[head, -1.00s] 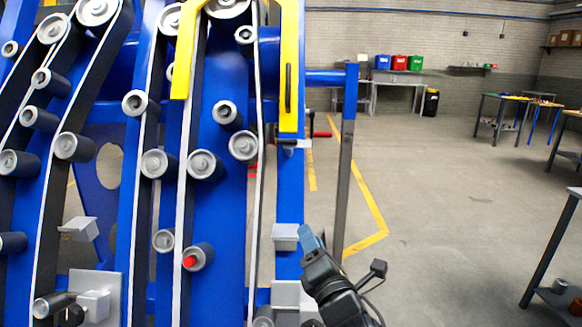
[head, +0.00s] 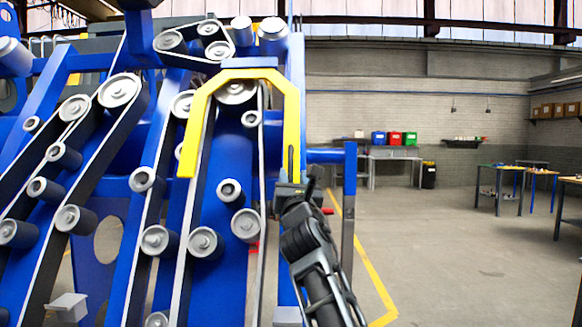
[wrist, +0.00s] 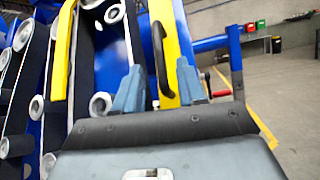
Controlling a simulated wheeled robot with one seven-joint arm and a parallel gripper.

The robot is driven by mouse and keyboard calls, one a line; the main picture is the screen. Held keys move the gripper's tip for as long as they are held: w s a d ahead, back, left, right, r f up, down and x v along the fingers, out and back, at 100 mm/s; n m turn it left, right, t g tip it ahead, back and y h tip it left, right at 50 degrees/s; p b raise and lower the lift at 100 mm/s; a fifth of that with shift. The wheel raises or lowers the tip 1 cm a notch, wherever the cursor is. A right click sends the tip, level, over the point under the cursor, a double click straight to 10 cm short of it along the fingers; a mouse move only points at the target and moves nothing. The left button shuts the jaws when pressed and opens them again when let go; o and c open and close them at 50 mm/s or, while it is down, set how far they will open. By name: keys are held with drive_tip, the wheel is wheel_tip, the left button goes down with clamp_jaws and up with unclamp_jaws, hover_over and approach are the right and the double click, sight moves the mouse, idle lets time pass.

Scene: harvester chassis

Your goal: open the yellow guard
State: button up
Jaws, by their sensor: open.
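The yellow guard (head: 240,76) is an inverted-U frame over the belts and rollers of the blue machine. Its right leg (wrist: 172,45) runs down the middle of the wrist view. A black bar handle (wrist: 184,76) is fixed on that leg, and the gripper hides part of it in the head view. My gripper (head: 291,190) is at the lower end of the right leg. In the wrist view its two blue-grey fingers (wrist: 160,88) are apart with the yellow leg showing between them. The handle lies close to the right finger; I cannot tell whether they touch.
A blue horizontal bar (head: 325,156) on a post stands just right of the guard, with a red-handled part (wrist: 221,93) near it. Rollers (head: 230,191) and belts fill the left side. The floor (head: 450,240) at the right is open, with tables farther back.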

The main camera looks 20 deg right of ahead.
sight(291, 167)
drive_tip(key=shift+b+x, duration=0.4)
drive_tip(key=shift+x, duration=3.15)
clamp_jaws()
